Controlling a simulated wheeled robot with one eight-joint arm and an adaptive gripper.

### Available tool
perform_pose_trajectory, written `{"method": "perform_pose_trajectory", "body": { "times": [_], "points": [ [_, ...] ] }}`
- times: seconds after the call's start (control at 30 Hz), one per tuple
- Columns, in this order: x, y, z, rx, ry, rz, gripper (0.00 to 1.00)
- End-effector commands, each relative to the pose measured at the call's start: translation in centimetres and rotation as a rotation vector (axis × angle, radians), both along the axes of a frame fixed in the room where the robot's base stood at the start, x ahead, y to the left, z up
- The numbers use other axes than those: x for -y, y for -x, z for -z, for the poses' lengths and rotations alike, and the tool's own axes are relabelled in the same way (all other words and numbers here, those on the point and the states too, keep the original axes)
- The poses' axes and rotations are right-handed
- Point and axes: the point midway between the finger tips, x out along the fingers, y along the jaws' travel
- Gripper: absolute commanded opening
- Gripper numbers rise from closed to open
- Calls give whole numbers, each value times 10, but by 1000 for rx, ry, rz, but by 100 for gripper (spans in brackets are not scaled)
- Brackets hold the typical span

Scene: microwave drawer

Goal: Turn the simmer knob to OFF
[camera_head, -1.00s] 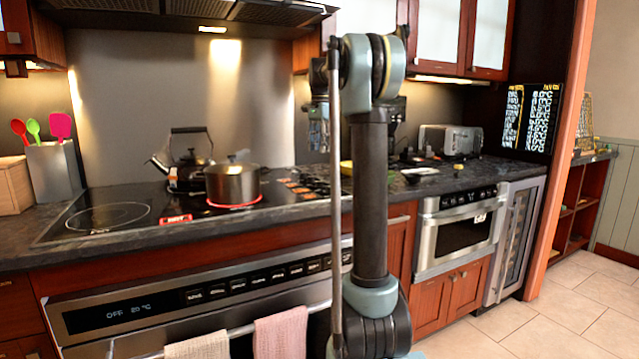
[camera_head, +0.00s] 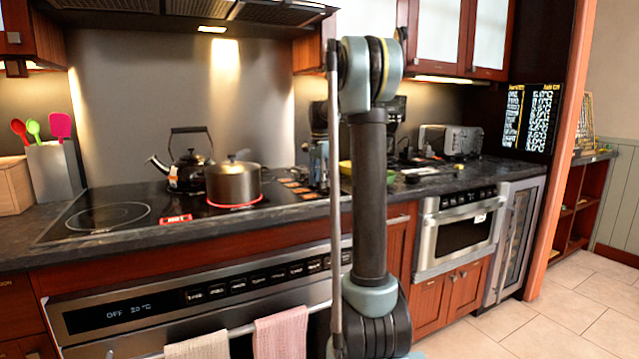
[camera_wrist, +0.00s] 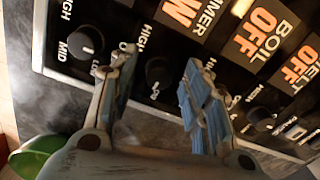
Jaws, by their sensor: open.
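A control panel in the wrist view has several black knobs and orange labels. A label ending in "IMMER" (camera_wrist: 213,16) has an orange plate ending in "W" (camera_wrist: 181,11); both are partly cut off. The middle knob (camera_wrist: 160,70) appears between my gripper's (camera_wrist: 160,64) two spread fingers, near the tips. Contact cannot be told. Another knob (camera_wrist: 86,41) is up and left, and a third (camera_wrist: 262,118) is right of the right finger. The simmer knob cannot be singled out. In the head view the orange-labelled panel (camera_head: 291,187) lies right of the pot; my arm hides part of the gripper.
A steel pot (camera_head: 232,182) stands on a glowing red ring of the cooktop (camera_head: 75,222), with a black kettle (camera_head: 187,172) behind it. A toaster (camera_head: 455,139) stands farther right. A green rounded thing (camera_wrist: 38,157) is at the lower left in the wrist view.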

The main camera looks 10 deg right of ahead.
Motion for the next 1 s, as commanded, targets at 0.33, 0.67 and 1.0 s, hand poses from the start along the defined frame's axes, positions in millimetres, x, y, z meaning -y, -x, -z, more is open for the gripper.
{"method": "perform_pose_trajectory", "body": {
  "times": [0.33, 0.67, 1.0],
  "points": [
    [0, 0, 1, 0, 0, 0, 22],
    [0, 0, 0, 1, -1, -6, 0],
    [0, -1, 0, 2, -1, -139, 0]
  ]
}}
